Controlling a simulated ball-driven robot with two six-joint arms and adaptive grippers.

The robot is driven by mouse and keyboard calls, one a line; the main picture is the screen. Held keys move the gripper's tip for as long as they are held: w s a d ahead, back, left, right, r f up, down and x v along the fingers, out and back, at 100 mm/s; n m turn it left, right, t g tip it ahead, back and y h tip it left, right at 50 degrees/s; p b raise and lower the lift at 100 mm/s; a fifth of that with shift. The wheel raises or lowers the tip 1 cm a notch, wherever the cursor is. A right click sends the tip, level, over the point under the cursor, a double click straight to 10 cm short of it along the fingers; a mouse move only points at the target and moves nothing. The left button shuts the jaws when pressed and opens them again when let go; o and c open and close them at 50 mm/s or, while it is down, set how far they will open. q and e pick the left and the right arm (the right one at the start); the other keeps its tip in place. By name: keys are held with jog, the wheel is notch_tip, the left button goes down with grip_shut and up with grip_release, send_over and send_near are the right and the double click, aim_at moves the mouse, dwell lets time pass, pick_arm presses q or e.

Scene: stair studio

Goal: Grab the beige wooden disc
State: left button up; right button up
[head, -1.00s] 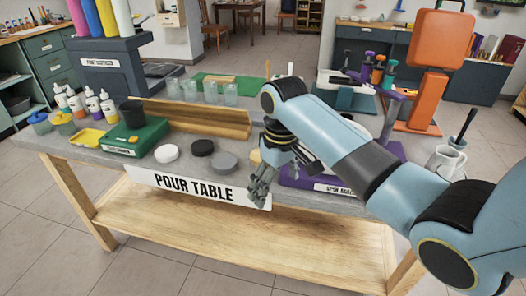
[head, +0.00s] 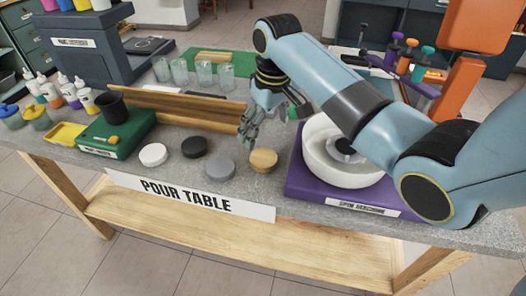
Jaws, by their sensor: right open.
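The beige wooden disc (head: 263,160) lies flat near the front edge of the grey pour table. It is the rightmost in a row of discs, beside the grey disc (head: 220,169). My right gripper (head: 248,142) is open, with its fingers pointing down. In the picture its fingertips show just above and to the left of the beige disc. I see nothing between the fingers, and the gap to the disc is hard to judge. My left gripper is not in view.
A black disc (head: 194,147) and a white disc (head: 153,154) lie farther left. A purple spin machine (head: 310,183) with a white bowl (head: 350,173) stands close on the right. A wooden trough (head: 180,107) lies behind. A green scale (head: 112,135) holds a black cup (head: 111,103).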

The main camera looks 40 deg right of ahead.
aim_at(263, 157)
jog(key=f, duration=0.3)
jog(key=shift+a+f, duration=0.2)
jog(key=shift+f, duration=0.4)
notch_tip(263, 157, down, 4)
jog(key=shift+s+a+r, duration=0.1)
jog(key=shift+r, duration=0.05)
jog(key=shift+f, duration=0.6)
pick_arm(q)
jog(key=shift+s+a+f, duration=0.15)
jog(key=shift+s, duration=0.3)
pick_arm(e)
jog(key=c, duration=0.4)
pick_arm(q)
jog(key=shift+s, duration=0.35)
pick_arm(e)
jog(key=c, duration=0.9)
